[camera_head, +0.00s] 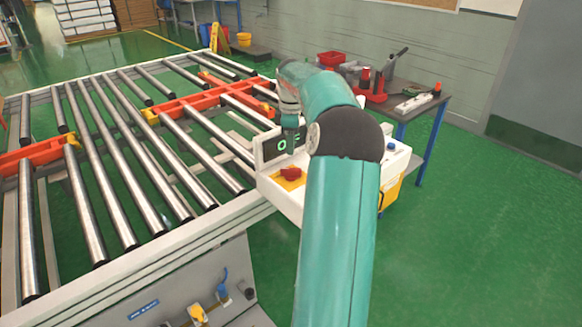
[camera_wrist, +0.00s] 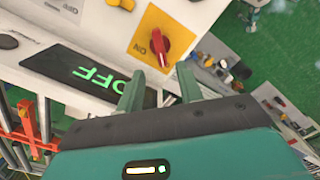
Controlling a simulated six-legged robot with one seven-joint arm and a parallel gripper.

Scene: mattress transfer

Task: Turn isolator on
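The isolator is a red rotary switch (camera_head: 291,174) on a yellow plate, set on a white control box (camera_head: 262,182) at the corner of the roller table. It also shows in the wrist view as a red handle (camera_wrist: 159,46) on the yellow plate (camera_wrist: 150,24). A black display (camera_wrist: 62,68) beside it reads OFF in green, upside down in the wrist view. My gripper (camera_wrist: 160,72) is open, with a clear gap between its two fingers. The red handle is just ahead of this gap; I cannot tell whether they touch.
The roller table (camera_head: 150,245) with metal rollers and orange rails fills the left. A grey side table (camera_head: 412,103) with red bins and tools stands behind the box. Green floor at right is clear.

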